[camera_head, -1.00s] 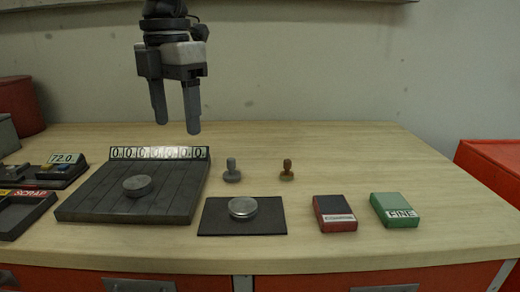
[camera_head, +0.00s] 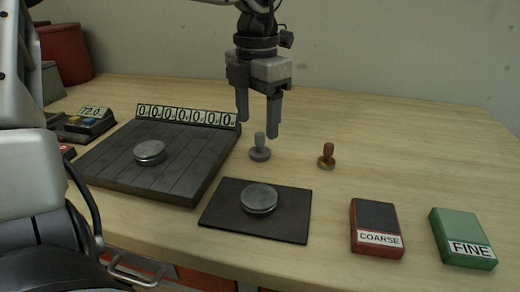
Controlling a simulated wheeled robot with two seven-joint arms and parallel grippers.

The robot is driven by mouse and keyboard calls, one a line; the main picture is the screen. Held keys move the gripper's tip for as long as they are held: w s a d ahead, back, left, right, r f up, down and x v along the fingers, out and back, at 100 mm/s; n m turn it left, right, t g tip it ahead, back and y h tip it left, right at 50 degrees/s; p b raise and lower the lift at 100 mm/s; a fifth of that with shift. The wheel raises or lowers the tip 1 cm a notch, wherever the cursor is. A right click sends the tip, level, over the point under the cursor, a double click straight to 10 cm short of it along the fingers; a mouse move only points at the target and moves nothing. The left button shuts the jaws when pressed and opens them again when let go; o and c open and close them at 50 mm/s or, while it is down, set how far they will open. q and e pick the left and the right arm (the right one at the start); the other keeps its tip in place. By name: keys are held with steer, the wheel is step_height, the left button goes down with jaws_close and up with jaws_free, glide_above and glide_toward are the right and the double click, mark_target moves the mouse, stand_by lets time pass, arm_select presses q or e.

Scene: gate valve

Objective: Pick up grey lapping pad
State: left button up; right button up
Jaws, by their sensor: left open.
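The grey lapping pad (camera_head: 260,148), a small knob-handled piece on a round base, stands upright on the wooden table, to the right of the slatted dark plate. My left gripper (camera_head: 258,129) is open, its two fingers pointing down just above and around the line of the pad's knob. The fingertips look close to the knob; I cannot tell whether they are level with it or behind it. Nothing is between the fingers. My right gripper is not in view.
A brown pad (camera_head: 327,156) stands to the right. A dark mat (camera_head: 225,213) holds a metal disc (camera_head: 259,198). Red COARSE box (camera_head: 377,228) and green FINE box (camera_head: 462,238) lie at the front right. A slatted plate (camera_head: 125,180) with a digit display and a disc lies left.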

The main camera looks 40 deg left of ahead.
mark_target(260, 133)
arm_select(q)
steer(key=f, duration=0.5)
steer(key=shift+w+d+f, duration=0.15)
steer(key=shift+d+f, duration=0.05)
steer(key=shift+f, duration=0.1)
steer(key=c, duration=1.1)
steer(key=shift+c, duration=0.2)
steer(key=shift+r, duration=0.15)
steer(key=shift+r, duration=0.5)
step_height(260, 133, up, 3)
steer(key=shift+d+f, duration=0.15)
steer(key=shift+f, duration=0.05)
steer(key=s+d+r+b, duration=0.1)
steer(key=s+d+r, duration=0.6)
steer(key=s+r, duration=0.2)
steer(key=shift+s+d, duration=0.4)
steer(key=shift+s, duration=0.85)
